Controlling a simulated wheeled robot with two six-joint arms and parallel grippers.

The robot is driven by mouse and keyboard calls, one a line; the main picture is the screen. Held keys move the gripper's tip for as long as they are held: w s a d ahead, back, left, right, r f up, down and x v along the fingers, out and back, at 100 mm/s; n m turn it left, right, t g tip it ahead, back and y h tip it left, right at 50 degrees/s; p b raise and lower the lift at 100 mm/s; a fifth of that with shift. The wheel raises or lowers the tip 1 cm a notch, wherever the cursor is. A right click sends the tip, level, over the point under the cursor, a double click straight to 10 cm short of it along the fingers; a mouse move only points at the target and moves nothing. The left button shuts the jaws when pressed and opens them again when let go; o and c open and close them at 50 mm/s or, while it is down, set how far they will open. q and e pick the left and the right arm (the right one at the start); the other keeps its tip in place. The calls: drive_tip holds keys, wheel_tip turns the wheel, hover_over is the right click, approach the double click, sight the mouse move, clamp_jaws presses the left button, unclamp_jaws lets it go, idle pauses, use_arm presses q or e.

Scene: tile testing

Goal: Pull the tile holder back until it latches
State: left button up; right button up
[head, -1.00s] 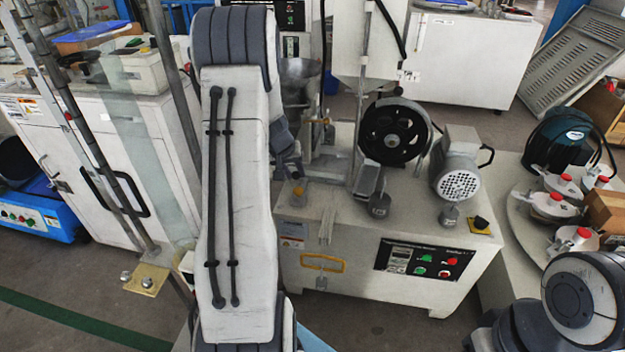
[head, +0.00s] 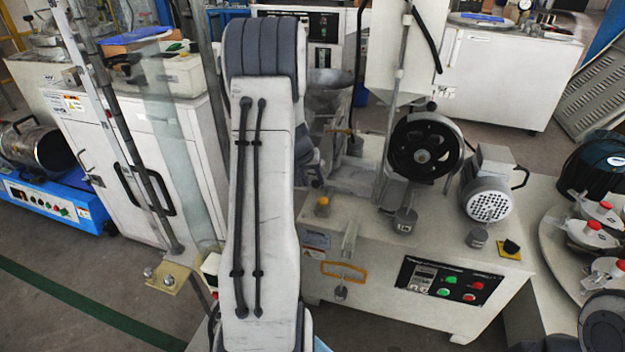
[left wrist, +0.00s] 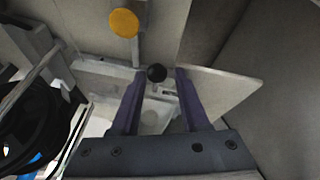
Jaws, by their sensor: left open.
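In the left wrist view my left gripper (left wrist: 158,76) is open, with its two dark fingers on either side of a black round knob (left wrist: 156,73) near the fingertips. I cannot tell whether they touch it. The knob appears to be on a pale metal part of the machine, beside a pale flat plate (left wrist: 215,84). I cannot clearly tell which part is the tile holder. In the head view my left arm covers part of the white testing machine (head: 375,255), and the fingers are not clear there. My right gripper is not in view.
A black wheel (head: 424,150) and a grey motor (head: 488,190) stand on the machine. A yellow disc (left wrist: 124,23) is close above the fingers in the left wrist view. A white cabinet (head: 125,150) stands left, and a round table (head: 565,262) right.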

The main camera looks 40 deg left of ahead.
use_arm(q)
drive_tip(key=p+v, duration=0.3)
drive_tip(key=v, duration=0.7)
drive_tip(key=d+r+m+g+h, duration=0.25)
drive_tip(key=d+m, duration=0.45)
drive_tip(key=d, duration=2.1)
drive_tip(key=s+d+r+m+g, duration=0.1)
drive_tip(key=s+d+m, duration=0.3)
drive_tip(key=s+d, duration=0.55)
drive_tip(key=s+d+m+g, duration=0.1)
drive_tip(key=s+d+m, duration=0.4)
drive_tip(key=s, duration=0.7)
wheel_tip(320, 180, up, 36)
drive_tip(key=n+p, duration=0.1)
drive_tip(key=p, duration=3.5)
drive_tip(key=shift+s+d, duration=0.25)
drive_tip(key=shift+d, duration=0.1)
